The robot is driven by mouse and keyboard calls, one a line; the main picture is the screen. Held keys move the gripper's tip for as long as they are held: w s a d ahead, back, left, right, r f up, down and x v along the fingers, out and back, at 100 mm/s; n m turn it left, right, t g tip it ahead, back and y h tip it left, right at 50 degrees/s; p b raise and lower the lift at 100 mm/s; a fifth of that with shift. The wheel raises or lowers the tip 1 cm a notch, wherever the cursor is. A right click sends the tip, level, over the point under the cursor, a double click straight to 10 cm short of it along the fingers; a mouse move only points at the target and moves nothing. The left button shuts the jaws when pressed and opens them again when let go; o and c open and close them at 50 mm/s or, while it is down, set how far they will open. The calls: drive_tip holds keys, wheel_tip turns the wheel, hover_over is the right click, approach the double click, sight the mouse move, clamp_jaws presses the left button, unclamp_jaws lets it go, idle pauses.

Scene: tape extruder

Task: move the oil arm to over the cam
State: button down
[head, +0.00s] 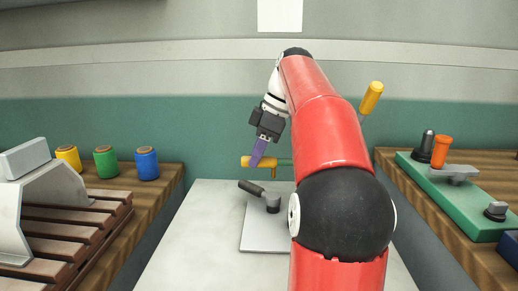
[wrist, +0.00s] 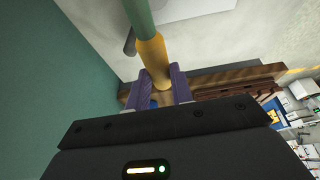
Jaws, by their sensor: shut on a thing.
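The oil arm is a bar with a yellow end (head: 245,161) and a green section (head: 285,162), lying roughly level above the pale table in the head view. A short yellow spout hangs from it. My gripper (head: 258,152) has purple fingers shut on the yellow end; in the wrist view the fingers (wrist: 160,90) sit on both sides of the yellow end (wrist: 152,58). My red arm hides the bar's right end. Below is a grey post with a dark lever (head: 262,196), perhaps the cam; I cannot tell for sure. The spout appears above the post.
The pale table (head: 190,235) has free room left of the light plate (head: 258,240). Yellow, green and blue spools (head: 147,163) stand on the left bench. A green board (head: 455,200) with parts is on the right bench. A yellow handle (head: 371,97) sticks up behind my arm.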

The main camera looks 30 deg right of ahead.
drive_tip(key=shift+s+a+n+g, duration=0.45)
drive_tip(key=shift+s+n, duration=0.25)
drive_tip(key=shift+n, duration=0.2)
drive_tip(key=c, duration=1.2)
unclamp_jaws()
